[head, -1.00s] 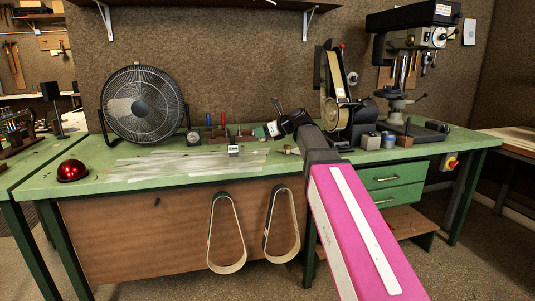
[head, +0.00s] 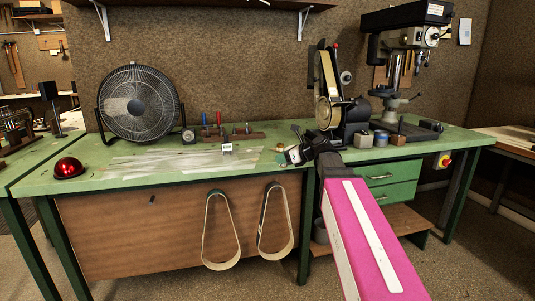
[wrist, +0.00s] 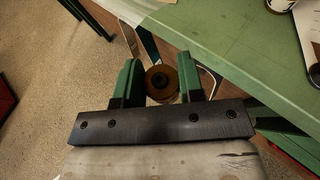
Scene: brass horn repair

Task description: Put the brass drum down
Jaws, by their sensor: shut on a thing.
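My gripper (wrist: 164,84) is shut on the brass drum (wrist: 161,82), a round brown-gold piece with a dark hub, seen end-on between the two green fingers in the wrist view. In the head view my gripper (head: 292,155) is by the front edge of the green bench (head: 75,188), right of its middle. There the drum cannot be made out clearly. In the wrist view the drum appears against the bench's front edge and the hanging belts, with no visible contact with the top.
A small brass piece (head: 280,148) stands on the bench just behind my gripper. The belt grinder (head: 330,95) and small tins (head: 381,138) are to the right. A fan (head: 139,104), red dome (head: 69,167) and small tag (head: 227,147) are left. Two belts (head: 221,230) hang in front.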

